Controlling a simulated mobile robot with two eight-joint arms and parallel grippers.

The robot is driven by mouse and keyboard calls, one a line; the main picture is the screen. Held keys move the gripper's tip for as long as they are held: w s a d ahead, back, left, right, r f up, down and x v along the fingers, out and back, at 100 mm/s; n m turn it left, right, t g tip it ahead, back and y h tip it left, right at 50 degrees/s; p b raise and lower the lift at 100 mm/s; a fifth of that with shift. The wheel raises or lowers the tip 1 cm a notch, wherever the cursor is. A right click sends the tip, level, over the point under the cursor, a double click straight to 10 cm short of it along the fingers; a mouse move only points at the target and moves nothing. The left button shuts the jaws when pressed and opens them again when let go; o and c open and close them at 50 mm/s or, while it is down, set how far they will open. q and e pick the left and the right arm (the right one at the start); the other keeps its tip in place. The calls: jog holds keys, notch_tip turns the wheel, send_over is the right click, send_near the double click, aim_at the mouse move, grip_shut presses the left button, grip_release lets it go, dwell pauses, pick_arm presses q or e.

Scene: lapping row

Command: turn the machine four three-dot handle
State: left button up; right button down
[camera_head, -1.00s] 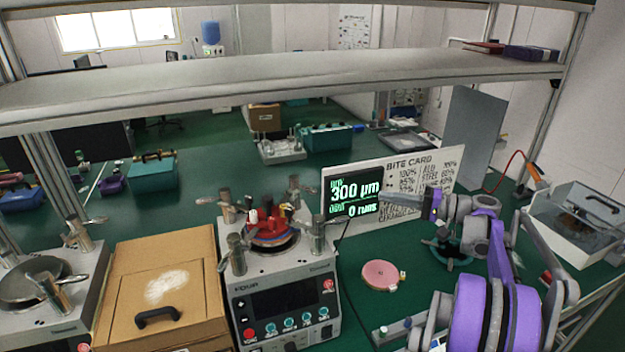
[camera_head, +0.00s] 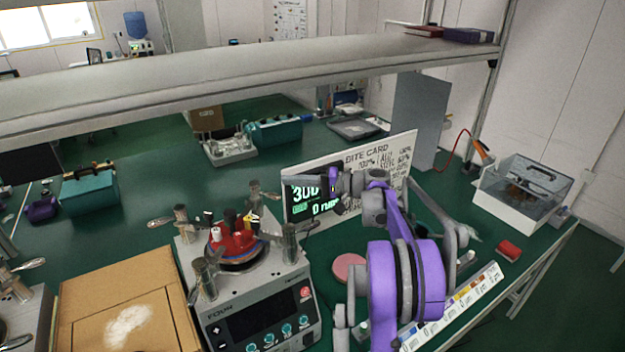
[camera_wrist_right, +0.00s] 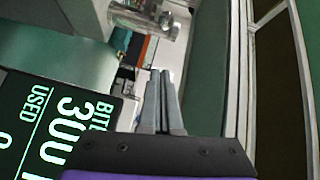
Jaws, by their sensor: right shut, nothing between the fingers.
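Machine four (camera_head: 255,318), a grey box labelled FOUR, stands at the front centre of the head view. Several metal clamp posts with lever handles ring its round plate: back left (camera_head: 181,218), back right (camera_head: 254,192), front right (camera_head: 289,242), front left (camera_head: 205,278). Dot marks on the handles are too small to read. My right gripper (camera_head: 296,179) is shut and empty, pointing left in front of the display, apart from the back right handle. In the wrist view its fingers (camera_wrist_right: 165,74) are together, below a metal post and lever (camera_wrist_right: 145,18). My left gripper is not in view.
The bite card board (camera_head: 372,172) with its lit display (camera_head: 322,208) stands behind my right arm. A cardboard box (camera_head: 125,300) is left of the machine. A pink disc (camera_head: 348,266) lies to its right. A shelf (camera_head: 250,72) spans above the bench.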

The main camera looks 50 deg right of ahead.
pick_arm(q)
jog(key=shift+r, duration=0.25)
pick_arm(e)
jog(key=a, duration=0.1)
jog(key=s+a, duration=0.1)
jog(key=a, duration=0.1)
jog(key=shift+s+a+f, duration=0.2)
jog(key=shift+a+f, duration=0.1)
jog(key=shift+f, duration=0.1)
jog(key=shift+s+a, duration=0.3)
jog(key=shift+a, duration=0.35)
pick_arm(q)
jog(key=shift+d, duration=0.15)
pick_arm(e)
jog(key=shift+w+d, duration=0.1)
